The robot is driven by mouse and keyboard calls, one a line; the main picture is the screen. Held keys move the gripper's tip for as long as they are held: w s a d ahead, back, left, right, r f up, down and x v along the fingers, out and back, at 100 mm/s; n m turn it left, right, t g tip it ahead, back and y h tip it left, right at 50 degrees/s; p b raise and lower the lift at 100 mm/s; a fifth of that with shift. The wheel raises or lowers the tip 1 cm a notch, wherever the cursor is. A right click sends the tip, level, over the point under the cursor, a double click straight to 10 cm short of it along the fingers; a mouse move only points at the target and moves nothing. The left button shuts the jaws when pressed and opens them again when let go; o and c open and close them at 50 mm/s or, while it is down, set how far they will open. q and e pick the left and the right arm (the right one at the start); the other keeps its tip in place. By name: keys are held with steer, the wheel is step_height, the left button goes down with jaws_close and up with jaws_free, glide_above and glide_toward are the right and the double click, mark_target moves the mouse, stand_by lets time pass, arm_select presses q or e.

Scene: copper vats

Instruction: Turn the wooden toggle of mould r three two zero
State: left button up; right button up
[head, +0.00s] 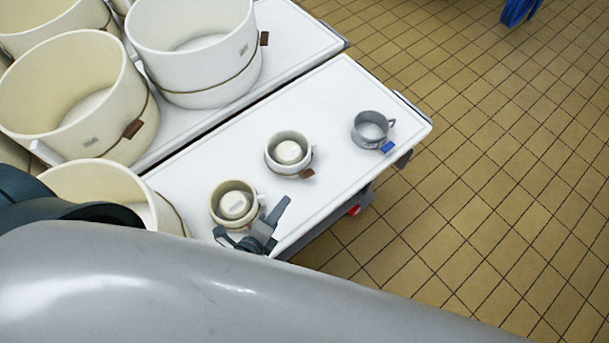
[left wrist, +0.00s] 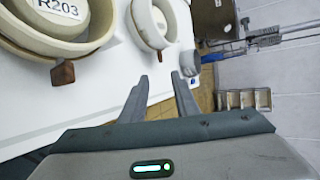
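Three small round moulds stand in a row on a white tabletop. The nearest is a cream mould (head: 226,211) with a label reading R203 in the left wrist view (left wrist: 20,38) and a brown toggle (left wrist: 62,73). The middle mould (head: 273,163) is off-white, with a brown toggle (head: 306,173). The far one is a grey mould (head: 362,137) with a blue toggle (head: 388,147). I cannot read R320 on any of them. My left gripper (head: 252,221) is open and empty beside the cream mould; its fingers (left wrist: 160,78) show apart in the left wrist view. My right gripper is out of view.
Large cream vats (head: 75,98) with brown toggles crowd a second white table at the left. Bare tabletop (head: 335,170) lies around the middle and grey moulds. My grey arm covers the bottom of the head view.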

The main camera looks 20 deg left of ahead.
mark_target(304, 176)
arm_select(q)
steer(key=p+x, duration=0.1)
steer(key=x, duration=1.6)
steer(key=shift+w+f, duration=0.1)
jaws_close()
